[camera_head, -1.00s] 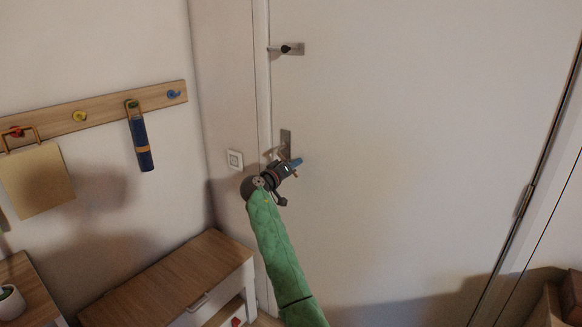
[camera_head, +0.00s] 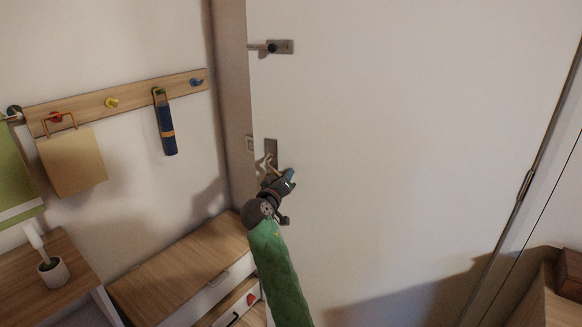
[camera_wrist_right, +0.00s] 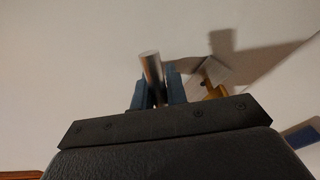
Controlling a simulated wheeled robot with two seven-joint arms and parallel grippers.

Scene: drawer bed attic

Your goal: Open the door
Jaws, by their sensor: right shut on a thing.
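My right gripper (camera_head: 285,180), on the green-sleeved arm, is at the lever. In the right wrist view the silver handle bar (camera_wrist_right: 151,68) sits between the two blue fingers (camera_wrist_right: 160,88), which are shut on it. My left gripper is out of view.
A bolt (camera_head: 272,47) is higher on the door. To the left are a wall rail with hooks (camera_head: 130,98), a wooden bench with drawers (camera_head: 185,268) and a small table with a brush pot (camera_head: 54,271). Hinges (camera_head: 526,185) are on the right; a wooden box (camera_head: 545,295) stands lower right.

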